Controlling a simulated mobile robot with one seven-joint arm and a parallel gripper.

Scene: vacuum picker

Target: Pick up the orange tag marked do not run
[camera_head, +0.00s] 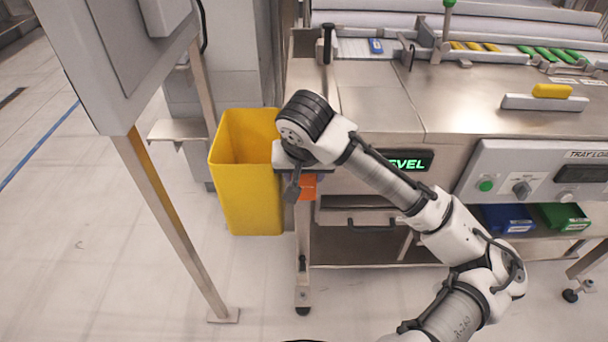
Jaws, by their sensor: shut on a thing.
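The orange tag (307,187) shows just beside the dark jaws of my gripper (291,193), below the front left edge of the steel machine. My gripper points down and is shut on the tag. The wrist and jaws hide part of the tag, and no lettering on it is readable. I cannot tell whether the tag still touches the machine's frame.
A yellow bin (232,180) stands open just left of my gripper. A control panel (540,180) is on the right, above blue (506,219) and green (563,217) bins. A grey cabinet on a metal leg (175,220) stands at left. Steel worktop (375,95) lies behind.

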